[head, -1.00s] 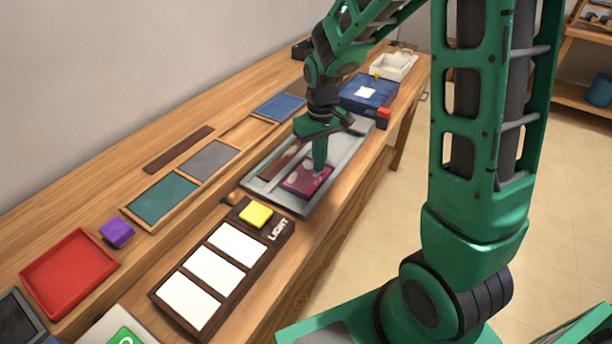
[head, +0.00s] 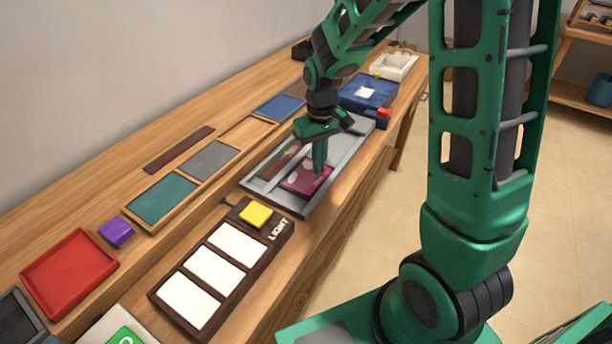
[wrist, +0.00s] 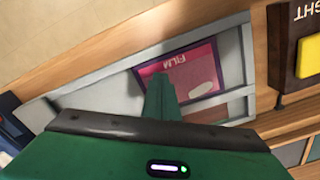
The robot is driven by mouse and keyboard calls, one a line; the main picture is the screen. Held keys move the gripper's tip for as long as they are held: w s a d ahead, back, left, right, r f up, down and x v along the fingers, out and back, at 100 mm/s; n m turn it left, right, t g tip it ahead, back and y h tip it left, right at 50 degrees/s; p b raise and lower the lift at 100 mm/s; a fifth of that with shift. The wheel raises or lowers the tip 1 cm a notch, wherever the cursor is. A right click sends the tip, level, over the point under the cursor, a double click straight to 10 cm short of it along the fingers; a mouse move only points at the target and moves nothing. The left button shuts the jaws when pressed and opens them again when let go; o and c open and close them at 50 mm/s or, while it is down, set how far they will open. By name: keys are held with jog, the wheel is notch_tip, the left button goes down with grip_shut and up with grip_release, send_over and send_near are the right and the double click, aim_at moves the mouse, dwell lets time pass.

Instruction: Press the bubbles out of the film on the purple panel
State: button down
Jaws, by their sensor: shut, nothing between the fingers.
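The purple panel (head: 303,182) lies in a grey tray (head: 345,152) on the bench, next to a brown panel. In the wrist view the panel (wrist: 203,68) shows the word FILM and pale patches. My gripper (head: 319,168) is shut and empty, pointing down, with its tips at the panel. In the wrist view its fingers (wrist: 160,100) cover the panel's lower left part. I cannot tell whether the tips touch the film. The pale patches on the panel are partly hidden by the fingers.
A light box with a yellow button (head: 256,215) and white windows (head: 212,270) stands in front of the tray. A blue box with a red button (head: 384,113) stands behind it. Teal (head: 162,199) and grey panels lie left. A red tray (head: 68,272) and purple block (head: 116,232) are front left.

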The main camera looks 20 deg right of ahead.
aim_at(308, 167)
notch_tip(308, 167, up, 8)
jog(key=shift+f, duration=0.25)
dwell(0.7)
dwell(0.4)
jog(key=shift+w+a+f, duration=0.35)
jog(key=shift+w+f, duration=0.15)
jog(key=shift+f, duration=0.55)
jog(key=shift+w+a+f, duration=0.35)
jog(key=shift+w+f, duration=0.1)
jog(key=shift+f, duration=0.6)
jog(key=shift+w+a+f, duration=0.35)
jog(key=shift+w+f, duration=0.15)
jog(key=shift+f, duration=0.55)
jog(key=shift+f, duration=0.65)
dwell(0.7)
jog(key=shift+r, duration=0.15)
notch_tip(308, 167, up, 7)
jog(key=shift+r, duration=0.15)
dwell(1.0)
